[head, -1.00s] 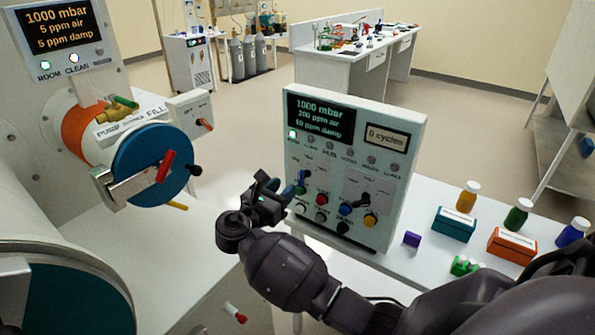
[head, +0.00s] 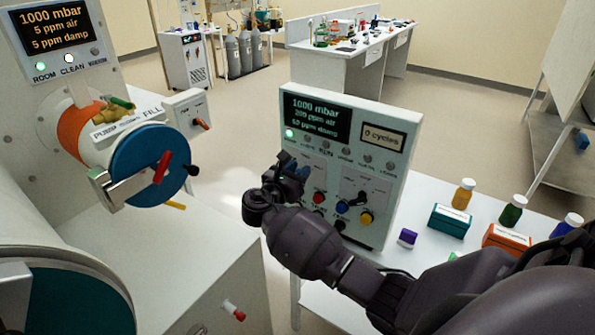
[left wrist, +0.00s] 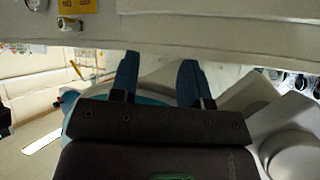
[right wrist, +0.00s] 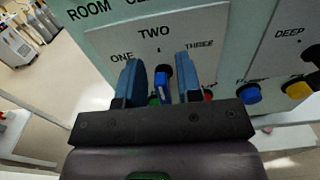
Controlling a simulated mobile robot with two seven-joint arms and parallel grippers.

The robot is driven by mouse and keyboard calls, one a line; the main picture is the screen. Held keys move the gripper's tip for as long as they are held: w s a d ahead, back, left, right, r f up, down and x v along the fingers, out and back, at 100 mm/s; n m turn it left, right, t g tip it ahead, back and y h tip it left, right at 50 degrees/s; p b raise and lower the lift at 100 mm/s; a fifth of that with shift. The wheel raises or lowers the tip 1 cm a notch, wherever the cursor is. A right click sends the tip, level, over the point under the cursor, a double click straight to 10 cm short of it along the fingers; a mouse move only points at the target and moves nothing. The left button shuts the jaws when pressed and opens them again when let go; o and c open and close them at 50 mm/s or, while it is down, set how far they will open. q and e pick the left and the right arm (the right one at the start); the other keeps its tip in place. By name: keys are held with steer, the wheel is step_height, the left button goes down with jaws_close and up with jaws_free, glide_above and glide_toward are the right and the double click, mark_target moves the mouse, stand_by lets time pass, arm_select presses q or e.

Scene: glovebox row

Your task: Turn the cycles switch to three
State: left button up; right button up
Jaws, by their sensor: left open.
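The cycles switch (right wrist: 163,88) shows in the right wrist view as a small dark and blue knob below the labels ONE, TWO and THREE. It stands upright, under TWO. My right gripper (right wrist: 162,82) is open, with one blue finger left of the knob and one right of it, and gaps show on both sides. In the head view my right gripper (head: 288,172) is at the left part of the control panel (head: 384,185) and hides the switch. The panel's small display (head: 383,137) reads 0 cycles. My left gripper (left wrist: 160,82) is open and empty in the left wrist view.
Coloured buttons (head: 367,217) and a second dark switch (head: 359,199) are right of my right gripper. A purple block (head: 407,238), boxes and bottles stand on the white table. A blue round antechamber door (head: 140,150) is at the left.

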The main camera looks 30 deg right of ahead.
jaws_close()
steer(key=shift+w+a+n, duration=0.1)
steer(key=shift+w+n, duration=0.1)
steer(key=shift+n, duration=0.75)
steer(key=shift+w+a+n, duration=0.1)
steer(key=shift+w+n, duration=0.05)
steer(key=shift+n, duration=0.8)
steer(key=shift+o, duration=0.9)
jaws_free()
steer(key=b+v, duration=0.1)
steer(key=v, duration=0.9)
steer(key=shift+s+a, duration=0.2)
steer(key=shift+a, duration=0.15)
steer(key=shift+f, duration=0.1)
